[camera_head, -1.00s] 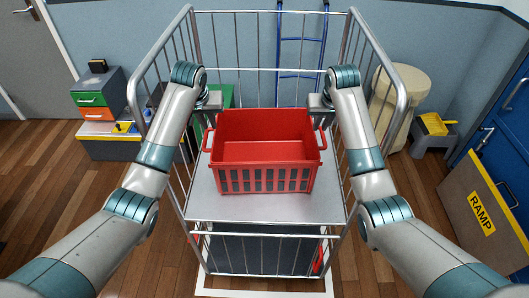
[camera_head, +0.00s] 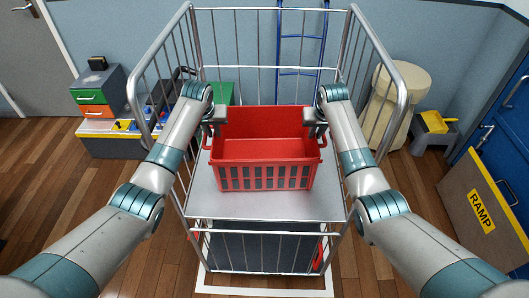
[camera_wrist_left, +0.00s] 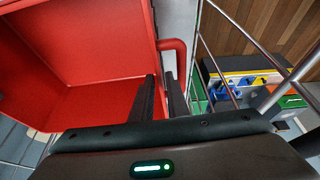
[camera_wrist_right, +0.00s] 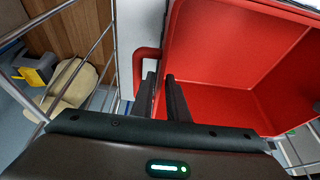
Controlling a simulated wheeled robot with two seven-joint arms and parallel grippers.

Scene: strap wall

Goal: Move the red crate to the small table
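The red crate (camera_head: 265,177) sits upright and empty on the grey shelf (camera_head: 265,207) of a wire-sided trolley. My left gripper (camera_head: 212,128) is at the crate's left side and my right gripper (camera_head: 318,130) at its right side. In the left wrist view the fingers (camera_wrist_left: 160,95) are a little apart beside the crate's wall and handle (camera_wrist_left: 178,55). In the right wrist view the fingers (camera_wrist_right: 162,95) are likewise apart beside the other handle (camera_wrist_right: 140,65). Whether either touches the crate is hard to tell. No small table is recognizable.
The trolley's wire side walls (camera_head: 378,60) rise close outside both arms. A blue ladder (camera_head: 303,50) stands behind. Drawers (camera_head: 98,98) stand at the left.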

